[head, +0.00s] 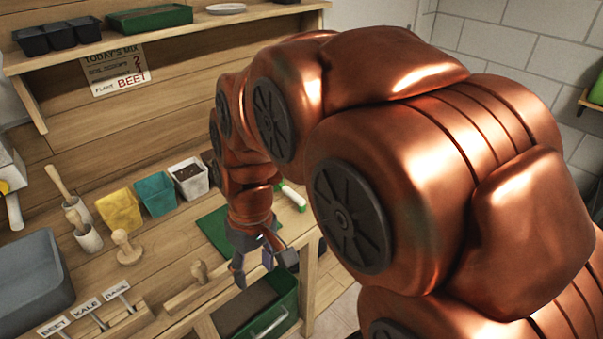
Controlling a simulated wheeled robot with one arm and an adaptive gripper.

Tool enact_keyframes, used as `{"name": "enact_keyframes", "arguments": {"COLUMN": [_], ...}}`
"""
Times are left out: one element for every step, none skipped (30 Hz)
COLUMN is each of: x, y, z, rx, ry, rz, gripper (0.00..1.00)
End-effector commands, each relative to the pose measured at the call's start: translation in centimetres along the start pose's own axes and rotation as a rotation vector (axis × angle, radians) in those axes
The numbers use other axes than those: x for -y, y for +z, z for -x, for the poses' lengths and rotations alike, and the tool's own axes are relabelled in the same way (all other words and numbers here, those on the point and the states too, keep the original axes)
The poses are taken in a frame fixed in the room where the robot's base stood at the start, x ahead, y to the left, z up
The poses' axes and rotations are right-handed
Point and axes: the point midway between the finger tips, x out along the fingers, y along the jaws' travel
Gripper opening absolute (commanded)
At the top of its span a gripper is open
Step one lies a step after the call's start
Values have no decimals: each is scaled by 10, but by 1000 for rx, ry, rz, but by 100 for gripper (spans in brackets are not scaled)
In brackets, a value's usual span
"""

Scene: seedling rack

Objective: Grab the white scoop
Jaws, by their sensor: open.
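My gripper (265,272) points down at the front edge of the bench, near the green mat (213,229) and above the green crate (287,318). Its fingers are apart, and I see nothing between them. A white piece with a green part (294,198) lies on the bench just right of my wrist, partly hidden by my arm. I cannot tell whether it is the white scoop. No other thing shows clearly as a white scoop; my arm hides much of the bench's right side.
A wooden stamp (126,248), a grey tub (32,283) and labelled markers (87,306) are at the left. A shelf (160,43) overhangs the back.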

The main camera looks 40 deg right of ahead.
Motion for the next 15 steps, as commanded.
{"name": "enact_keyframes", "arguments": {"x": [-13, -20, -30, -38, -47, -60, -70, -80, -95, -106, -118, -135, -148, -162, -181], "y": [-18, -28, -42, -52, -63, -76, -85, -94, -105, -114, -122, -131, -138, -145, -153], "z": [1, 2, 2, 3, 5, 6, 5, 6, 7, 7, 7, 7, 6, 6, 6], "rx": [-21, -35, -54, -71, -91, -114, -129, -146, -168, -185, -201, -225, -241, -258, -281], "ry": [-11, -18, -26, -30, -31, -34, -36, -37, -36, -36, -33, -29, -24, -19, -9], "rz": [-14, -14, -16, -16, -15, -15, -15, -16, -15, -15, -14, -15, -14, -15, -15], "gripper": [52, 52, 52, 52, 52, 52, 52, 52, 52, 52, 52, 52, 52, 52, 52]}}
